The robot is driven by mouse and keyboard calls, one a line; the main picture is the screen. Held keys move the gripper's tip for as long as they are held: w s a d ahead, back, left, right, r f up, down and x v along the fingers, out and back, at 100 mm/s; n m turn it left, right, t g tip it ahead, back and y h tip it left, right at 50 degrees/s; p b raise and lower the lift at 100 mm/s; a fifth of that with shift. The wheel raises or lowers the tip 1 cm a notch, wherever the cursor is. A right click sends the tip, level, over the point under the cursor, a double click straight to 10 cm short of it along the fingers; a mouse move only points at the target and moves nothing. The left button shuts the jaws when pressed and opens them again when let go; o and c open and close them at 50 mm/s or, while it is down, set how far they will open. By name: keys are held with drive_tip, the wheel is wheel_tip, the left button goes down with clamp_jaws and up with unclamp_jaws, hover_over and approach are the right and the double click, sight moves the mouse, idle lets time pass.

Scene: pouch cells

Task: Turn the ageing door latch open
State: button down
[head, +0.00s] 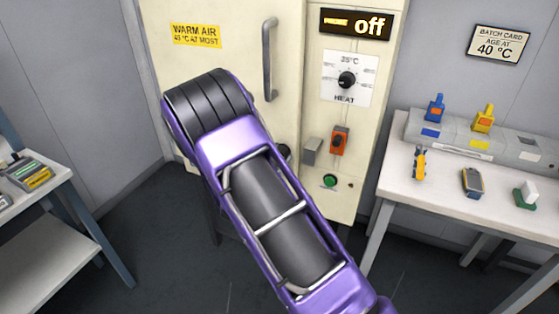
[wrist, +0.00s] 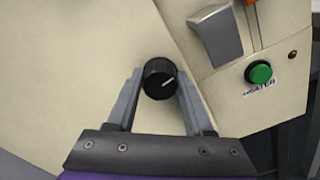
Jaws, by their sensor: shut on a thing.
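The latch is a round black knob (wrist: 158,86) low on the cream ageing door (head: 225,70), with a white line that points up and to the right in the wrist view. My gripper (wrist: 160,76) is shut on this knob, one grey finger on each side of it. In the head view only a dark edge of the knob (head: 285,150) shows beside my purple arm, and my gripper is hidden behind the arm. The door looks closed, and its long metal handle (head: 269,60) stands above.
Right of the knob are a grey block (head: 311,151), an orange switch (head: 339,141) and a green heater button (head: 330,181). Above are the heat dial (head: 346,80) and a display (head: 356,23) reading "off". A white table (head: 400,200) with small devices stands at right.

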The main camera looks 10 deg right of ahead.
drive_tip(key=shift+f+m, duration=0.1)
drive_tip(key=shift+m, duration=0.7)
drive_tip(key=shift+c, duration=1.4)
unclamp_jaws()
drive_tip(key=shift+s+a, duration=0.1)
drive_tip(key=v, duration=1.7)
